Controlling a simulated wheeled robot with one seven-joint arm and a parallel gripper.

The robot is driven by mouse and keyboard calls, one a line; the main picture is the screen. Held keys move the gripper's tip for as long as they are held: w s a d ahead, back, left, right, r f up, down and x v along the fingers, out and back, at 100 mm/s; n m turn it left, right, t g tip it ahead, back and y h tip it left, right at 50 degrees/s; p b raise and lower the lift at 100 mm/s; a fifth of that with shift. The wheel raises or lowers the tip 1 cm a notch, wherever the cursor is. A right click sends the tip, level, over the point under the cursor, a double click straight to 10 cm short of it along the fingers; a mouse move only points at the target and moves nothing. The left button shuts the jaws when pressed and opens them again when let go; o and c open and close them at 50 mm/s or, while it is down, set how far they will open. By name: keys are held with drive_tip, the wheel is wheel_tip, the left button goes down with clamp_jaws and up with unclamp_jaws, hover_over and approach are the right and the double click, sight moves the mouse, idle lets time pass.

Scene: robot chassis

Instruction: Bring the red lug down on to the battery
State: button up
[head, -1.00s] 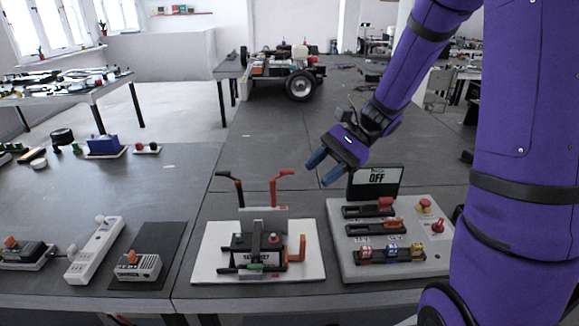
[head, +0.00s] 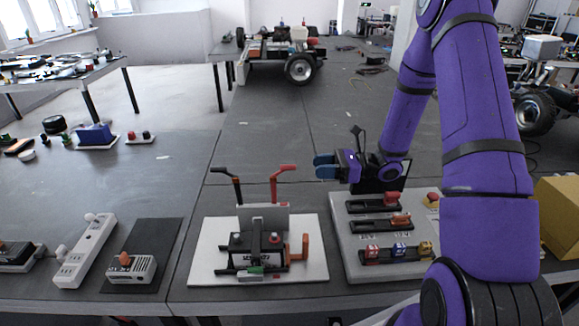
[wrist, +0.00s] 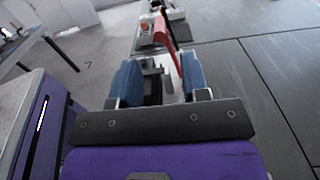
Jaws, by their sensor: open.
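The battery (head: 243,247) is a dark block with a pale label, on a white board (head: 205,265). The red lug (head: 283,169) is at the top of a raised red lead standing behind the battery's right side, well above it. My gripper (head: 326,166) is to the right of the red lug at about its height, apart from it, with blue fingers pointing left. In the wrist view my gripper (wrist: 160,80) is open with nothing held, and the red lead (wrist: 163,32) shows beyond and between the fingertips. The fingers and palm hide part of the board there.
A black lead (head: 224,172) stands raised left of the red one. A grey upright plate (head: 263,217) is behind the battery, and an orange handle (head: 304,247) is at its right. A switch panel (head: 352,262) stands to the right. A power strip (head: 85,250) lies left.

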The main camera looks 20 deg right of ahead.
sight(289, 167)
drive_tip(key=x, duration=0.9)
clamp_jaws()
